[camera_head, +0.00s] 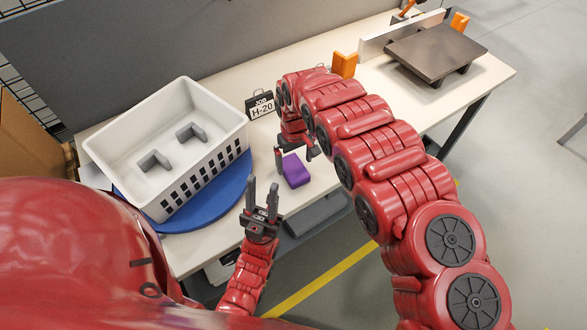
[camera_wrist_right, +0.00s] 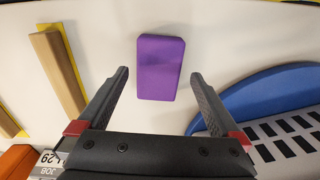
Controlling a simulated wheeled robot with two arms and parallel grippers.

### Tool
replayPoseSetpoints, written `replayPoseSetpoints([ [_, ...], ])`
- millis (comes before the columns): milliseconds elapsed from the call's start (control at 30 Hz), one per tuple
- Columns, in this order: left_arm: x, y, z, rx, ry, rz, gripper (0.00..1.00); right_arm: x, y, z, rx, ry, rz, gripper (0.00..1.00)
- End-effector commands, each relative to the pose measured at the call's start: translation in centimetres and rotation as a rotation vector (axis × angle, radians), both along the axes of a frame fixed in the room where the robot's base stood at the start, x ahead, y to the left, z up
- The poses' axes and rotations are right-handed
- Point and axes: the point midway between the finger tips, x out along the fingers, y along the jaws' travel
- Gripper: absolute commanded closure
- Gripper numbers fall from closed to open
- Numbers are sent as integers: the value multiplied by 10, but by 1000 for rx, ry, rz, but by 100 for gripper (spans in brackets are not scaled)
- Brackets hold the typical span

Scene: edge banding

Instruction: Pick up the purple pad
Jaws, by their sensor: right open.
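The purple pad (camera_head: 295,171) lies on the white table near its front edge, to the right of the blue round base. In the right wrist view the pad (camera_wrist_right: 160,67) is flat on the table, just beyond and between the two fingertips. My right gripper (camera_head: 297,156) is open and empty, pointing down close to the pad; its fingers (camera_wrist_right: 160,80) stand on either side of the pad's near end, apart from it. My left gripper (camera_head: 261,198) is open and empty, in front of the table's front edge.
A white basket (camera_head: 215,160) holding two grey brackets stands on the blue round base (camera_head: 225,210) at left. A dark board (camera_head: 435,52) and orange blocks (camera_head: 344,64) are at the far right. A wooden strip (camera_wrist_right: 58,70) shows in the wrist view.

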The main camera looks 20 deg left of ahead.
Motion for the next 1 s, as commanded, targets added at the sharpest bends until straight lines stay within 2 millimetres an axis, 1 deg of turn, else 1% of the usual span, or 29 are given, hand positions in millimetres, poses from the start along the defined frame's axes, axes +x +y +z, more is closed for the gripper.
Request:
replayPoseSetpoints([
  [33,0,0,6,0,0,0,61,-1,-1,-2,-2,3,0,0],
  [200,0,0,21,0,0,0,61,-3,-3,-20,1,2,2,0],
  [300,0,0,23,0,0,0,61,-4,-3,-34,1,4,1,0],
  [400,0,0,26,0,0,0,61,-2,-3,-42,2,1,0,0],
  [500,0,0,26,0,0,0,61,-2,-4,-47,1,1,0,0],
  [667,0,0,25,0,0,0,61,-2,-4,-47,1,1,0,0],
  [700,0,0,25,0,0,0,61,-2,-4,-47,1,1,0,2],
  [767,0,0,25,0,0,0,61,-2,-4,-47,1,1,0,13],
  [900,0,0,25,0,0,0,61,-2,-4,-47,1,0,0,38],
  [967,0,0,25,0,0,0,61,-2,-4,-47,1,0,0,49],
  [1000,0,0,25,0,0,0,61,-2,-4,-47,1,0,0,56],
])
